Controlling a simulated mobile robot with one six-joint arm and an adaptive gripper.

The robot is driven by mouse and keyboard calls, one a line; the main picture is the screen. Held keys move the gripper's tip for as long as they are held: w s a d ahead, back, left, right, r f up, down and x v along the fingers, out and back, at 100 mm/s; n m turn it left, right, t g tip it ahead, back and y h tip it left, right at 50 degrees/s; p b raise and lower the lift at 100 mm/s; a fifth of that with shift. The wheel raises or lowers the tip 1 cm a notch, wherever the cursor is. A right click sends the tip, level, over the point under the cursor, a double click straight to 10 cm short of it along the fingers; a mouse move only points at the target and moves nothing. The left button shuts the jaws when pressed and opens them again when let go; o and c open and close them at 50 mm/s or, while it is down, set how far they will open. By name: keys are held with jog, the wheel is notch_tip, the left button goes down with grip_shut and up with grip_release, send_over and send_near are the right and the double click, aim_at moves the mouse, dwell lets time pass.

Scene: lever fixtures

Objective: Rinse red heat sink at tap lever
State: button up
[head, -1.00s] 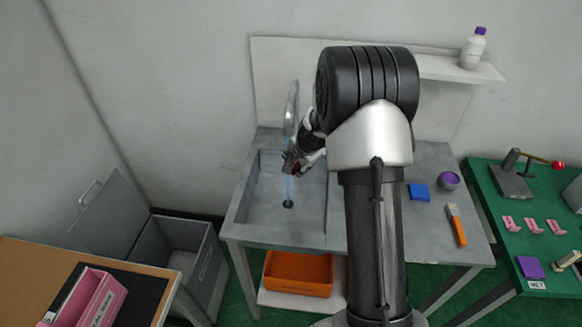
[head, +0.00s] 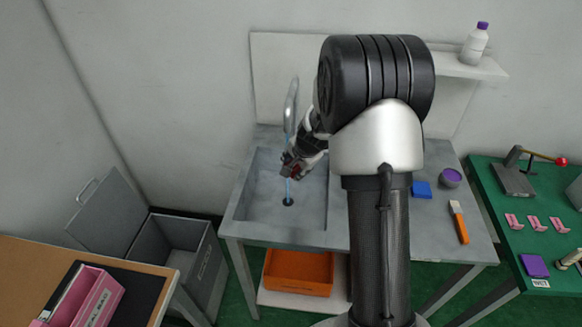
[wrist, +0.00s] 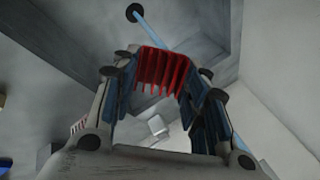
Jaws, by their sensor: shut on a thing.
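The red heat sink (wrist: 163,72) shows its fins between the fingers of my gripper (wrist: 160,80) in the wrist view. My gripper is shut on it. In the head view my gripper (head: 290,167) holds the heat sink (head: 287,171) above the sink basin (head: 262,205), under the curved tap spout (head: 291,98). A blue stream of water (head: 289,188) runs down to the dark drain (head: 288,202). In the wrist view the stream (wrist: 152,30) runs between the drain (wrist: 134,12) and the heat sink. The tap lever is not visible, and my arm covers the area right of the spout.
A blue sponge (head: 421,190), a purple-filled bowl (head: 451,178) and an orange-handled brush (head: 458,221) lie on the counter's right. A bottle (head: 475,45) stands on the shelf. An orange bin (head: 298,272) sits below. A green table (head: 497,225) is at right.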

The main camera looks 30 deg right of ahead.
jog(key=s+b, duration=0.2)
jog(key=s, duration=0.1)
jog(key=s+b, duration=0.2)
jog(key=shift+s+a, duration=0.2)
jog(key=shift+s, duration=0.2)
dwell(1.2)
jog(key=s+r+p, duration=0.1)
jog(key=s+r, duration=0.3)
jog(key=s, duration=0.1)
jog(key=shift+a, duration=0.2)
jog(key=shift+f, duration=0.1)
dwell(0.7)
